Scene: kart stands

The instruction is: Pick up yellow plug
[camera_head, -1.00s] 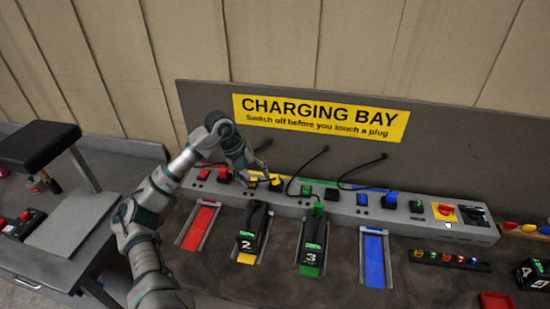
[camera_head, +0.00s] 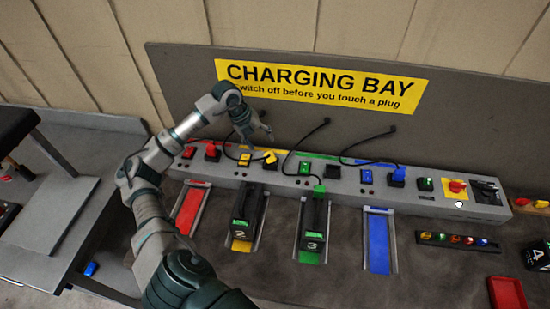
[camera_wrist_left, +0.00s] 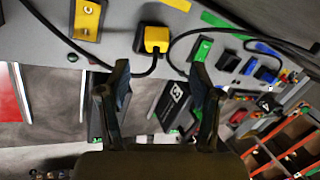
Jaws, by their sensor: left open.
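The yellow plug (camera_head: 270,158) sits on the grey socket strip, beside a yellow switch (camera_head: 244,159), with a black cable coming from it. In the left wrist view the plug (camera_wrist_left: 155,38) is a yellow and black block, upper middle, with its cable curling below it. My left gripper (camera_head: 259,134) is open and empty just above and behind the plug in the head view. In the left wrist view its two fingers (camera_wrist_left: 160,80) stand apart, with the plug beyond the gap between them and not touched. My right gripper is not in view.
Two black battery packs (camera_head: 249,215) stand in bays in front. The sign board (camera_head: 320,88) rises behind. A red tray (camera_head: 507,294) is at the right.

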